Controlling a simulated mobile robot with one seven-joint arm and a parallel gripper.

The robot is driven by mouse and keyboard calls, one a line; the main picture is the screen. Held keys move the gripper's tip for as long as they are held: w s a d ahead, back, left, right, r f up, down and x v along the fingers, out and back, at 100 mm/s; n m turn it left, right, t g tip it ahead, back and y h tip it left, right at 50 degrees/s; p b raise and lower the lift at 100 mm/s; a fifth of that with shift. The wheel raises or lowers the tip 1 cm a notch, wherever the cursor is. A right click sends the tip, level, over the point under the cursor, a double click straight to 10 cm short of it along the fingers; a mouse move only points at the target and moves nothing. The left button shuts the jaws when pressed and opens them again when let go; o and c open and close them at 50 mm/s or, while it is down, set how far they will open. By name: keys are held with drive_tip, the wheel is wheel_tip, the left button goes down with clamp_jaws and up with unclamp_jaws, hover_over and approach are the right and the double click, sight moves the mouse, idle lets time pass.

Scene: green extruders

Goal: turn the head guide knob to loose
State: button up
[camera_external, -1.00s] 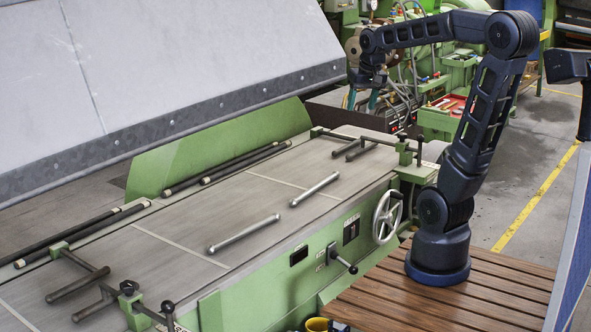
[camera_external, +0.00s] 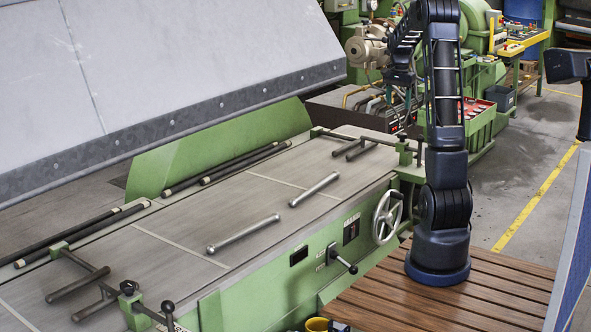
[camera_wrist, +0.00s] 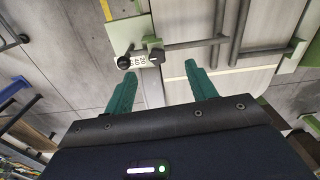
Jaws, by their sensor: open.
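The head guide bracket is the green block (camera_external: 404,152) at the far right end of the machine bed in the external view. In the wrist view a black knob (camera_wrist: 155,56) sits on this bracket, beside a small white label (camera_wrist: 132,61). A black ball-ended lever (camera_wrist: 124,62) is left of the label. The label's lettering is too small to read. My gripper (camera_wrist: 160,71) is open and empty, with its two teal fingers spread. The knob shows between and beyond the fingertips, apart from them. In the external view my gripper (camera_external: 405,90) hangs above the bracket.
A guide rod (camera_wrist: 195,43) runs right from the bracket, with dark rollers (camera_wrist: 238,35) on it. Two loose steel bars (camera_external: 243,233) lie on the bed. A handwheel (camera_external: 386,216) stands on the machine's front, and a large grey hood (camera_external: 170,60) overhangs the left.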

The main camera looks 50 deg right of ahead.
sight(403, 134)
drive_tip(key=shift+m, duration=0.4)
drive_tip(key=d+f, duration=0.1)
drive_tip(key=f, duration=0.3)
drive_tip(key=d+f, duration=0.1)
drive_tip(key=f, duration=0.3)
drive_tip(key=d+f, duration=0.1)
drive_tip(key=f, duration=0.3)
drive_tip(key=shift+s+f, duration=0.15)
drive_tip(key=shift+s, duration=0.25)
drive_tip(key=c, duration=1)
